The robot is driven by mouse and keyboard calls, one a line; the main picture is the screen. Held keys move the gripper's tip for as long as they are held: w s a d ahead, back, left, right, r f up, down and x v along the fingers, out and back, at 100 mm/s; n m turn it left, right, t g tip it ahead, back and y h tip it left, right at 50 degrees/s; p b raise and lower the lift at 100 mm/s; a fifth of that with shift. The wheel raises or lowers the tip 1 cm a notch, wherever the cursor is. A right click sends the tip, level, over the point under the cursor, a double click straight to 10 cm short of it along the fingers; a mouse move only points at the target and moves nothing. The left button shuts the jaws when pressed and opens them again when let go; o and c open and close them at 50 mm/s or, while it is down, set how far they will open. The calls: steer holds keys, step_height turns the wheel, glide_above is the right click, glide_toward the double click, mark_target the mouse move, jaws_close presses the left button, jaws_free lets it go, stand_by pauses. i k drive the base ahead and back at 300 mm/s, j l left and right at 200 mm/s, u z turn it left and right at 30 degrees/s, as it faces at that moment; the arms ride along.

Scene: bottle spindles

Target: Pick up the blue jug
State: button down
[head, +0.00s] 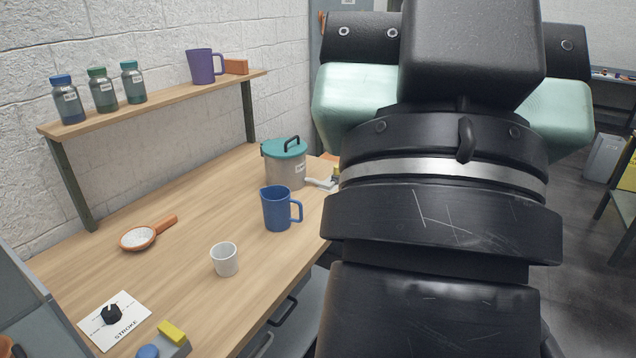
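The blue jug (276,211) stands upright on the wooden table, near its right edge. Its handle points right, and its open top faces up. My gripper and arm fill the right side of the head view, large and close to the camera. My gripper (455,70) is seen from behind as black parts with pale green pieces on both sides. Its fingertips are hidden, so I cannot tell whether it is open or shut. It appears to the right of the jug and apart from it.
On the table (190,240), a lidded pot (285,168) stands behind the jug and a white cup (225,260) in front. A shelf (165,103) holds several bottles and a purple jug (202,67). The table between strainer and jug is clear.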

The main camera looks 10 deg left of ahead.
mark_target(283, 210)
steer(key=i+j+u, duration=0.1)
steer(key=i+j, duration=0.25)
steer(key=i+j+u, duration=0.1)
steer(key=i+j, duration=0.15)
steer(key=i, duration=0.35)
